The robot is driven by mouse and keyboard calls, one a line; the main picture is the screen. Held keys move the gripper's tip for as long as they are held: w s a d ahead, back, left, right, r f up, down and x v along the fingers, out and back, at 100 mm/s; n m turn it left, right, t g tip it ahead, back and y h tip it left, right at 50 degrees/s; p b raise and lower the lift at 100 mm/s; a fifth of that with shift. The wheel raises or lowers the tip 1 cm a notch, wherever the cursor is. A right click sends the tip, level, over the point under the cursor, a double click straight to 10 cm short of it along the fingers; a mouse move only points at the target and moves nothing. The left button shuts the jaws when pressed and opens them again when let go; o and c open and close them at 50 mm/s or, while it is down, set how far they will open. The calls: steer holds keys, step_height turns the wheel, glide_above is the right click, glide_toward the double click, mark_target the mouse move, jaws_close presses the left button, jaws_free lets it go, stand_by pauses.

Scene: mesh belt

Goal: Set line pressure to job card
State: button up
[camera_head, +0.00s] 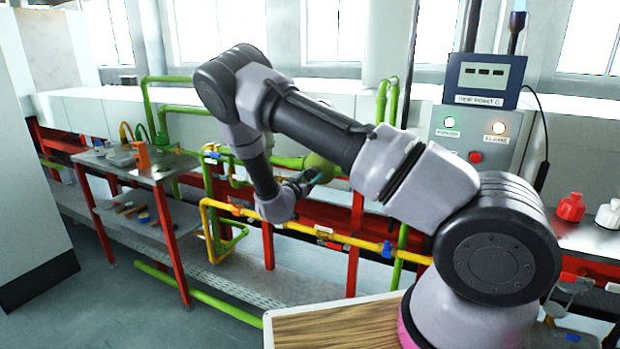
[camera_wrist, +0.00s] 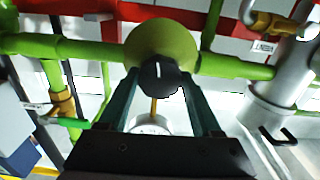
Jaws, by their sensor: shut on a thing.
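A round green regulator (camera_wrist: 160,38) sits on the green pipe in the wrist view, with a black knob (camera_wrist: 158,74) bearing a white mark on its front. My gripper (camera_wrist: 159,84) has its two dark green fingers on either side of this knob, shut on it. Below the knob, a white round gauge (camera_wrist: 150,124) is partly hidden by my gripper; I cannot read it. In the head view the regulator (camera_head: 320,166) shows beyond my gripper (camera_head: 314,178), and the knob is hidden. I cannot make out a job card.
A blue display box (camera_head: 486,74) stands above a grey panel (camera_head: 470,135) with a green lamp, a pale lamp and a red button. Yellow pipes (camera_head: 340,238) run below my gripper. A steel bench (camera_head: 125,165) with small items stands at left.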

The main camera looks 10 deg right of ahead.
steer(key=shift+n, duration=3)
steer(key=o, duration=1.4)
steer(key=shift+s+a, duration=0.1)
steer(key=v, duration=1)
steer(key=shift+s+a, duration=0.15)
steer(key=shift+s, duration=0.1)
